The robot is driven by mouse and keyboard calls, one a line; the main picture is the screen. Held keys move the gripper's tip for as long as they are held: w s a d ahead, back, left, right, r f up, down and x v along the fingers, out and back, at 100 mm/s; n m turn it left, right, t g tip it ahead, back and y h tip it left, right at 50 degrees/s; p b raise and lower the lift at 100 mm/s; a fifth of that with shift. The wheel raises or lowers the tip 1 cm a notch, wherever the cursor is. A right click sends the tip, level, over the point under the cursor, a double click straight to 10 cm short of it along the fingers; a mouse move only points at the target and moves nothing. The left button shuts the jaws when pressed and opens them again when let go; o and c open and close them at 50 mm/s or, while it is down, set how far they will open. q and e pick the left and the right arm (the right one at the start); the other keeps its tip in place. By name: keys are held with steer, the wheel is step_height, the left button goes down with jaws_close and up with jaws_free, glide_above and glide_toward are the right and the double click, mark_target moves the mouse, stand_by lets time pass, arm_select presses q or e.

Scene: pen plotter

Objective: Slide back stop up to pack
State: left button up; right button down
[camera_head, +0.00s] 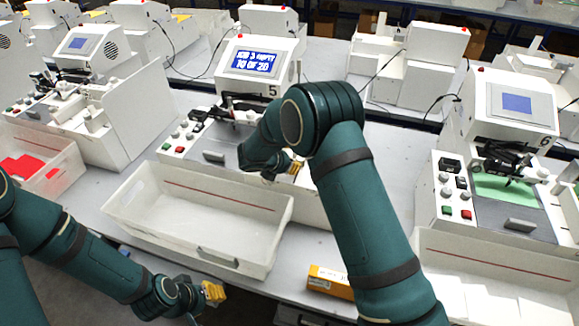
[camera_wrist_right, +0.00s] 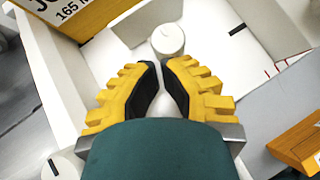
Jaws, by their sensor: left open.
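My right gripper (camera_wrist_right: 160,62) points down into a white bay in the right wrist view. Its yellow fingertips nearly meet, with a narrow gap. A round white knob (camera_wrist_right: 168,38) stands just beyond the tips; I cannot tell whether they touch it. It may belong to the back stop. A yellow box with printed lettering (camera_wrist_right: 105,18), perhaps the pack, is at the upper left. In the head view, the right gripper (camera_head: 295,169) is at station 5, partly hidden by my forearm. My left gripper (camera_head: 213,291) is open and empty, low in front of the clear bin.
The clear bin (camera_head: 150,188) stands before station 5, whose screen (camera_head: 254,62) is lit. An orange box (camera_head: 330,282) lies on the bench to its right. An orange-yellow block (camera_wrist_right: 300,145) is right of the right fingers. Neighbouring stations stand left and right.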

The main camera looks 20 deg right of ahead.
steer(key=c, duration=1.7)
jaws_free()
steer(key=v, duration=1.1)
steer(key=shift+a+r, duration=0.15)
steer(key=shift+r, duration=0.05)
steer(key=shift+s+a+r, duration=0.1)
steer(key=shift+s, duration=0.05)
jaws_close()
steer(key=d+f+g+y, duration=0.1)
steer(key=f, duration=0.1)
steer(key=w+d+f+y+b, duration=0.1)
steer(key=f+y, duration=0.1)
steer(key=d+f+g+y+b, duration=0.1)
steer(key=f, duration=0.1)
steer(key=shift+w+d+f+g, duration=0.15)
steer(key=shift+w+f+g, duration=0.15)
steer(key=shift+f, duration=0.1)
steer(key=d, duration=0.1)
steer(key=w+d, duration=0.1)
steer(key=shift+w+d+f, duration=0.25)
steer(key=shift+d+f, duration=0.05)
steer(key=shift+d, duration=0.1)
steer(key=shift+w+d, duration=0.3)
steer(key=shift+d, duration=0.15)
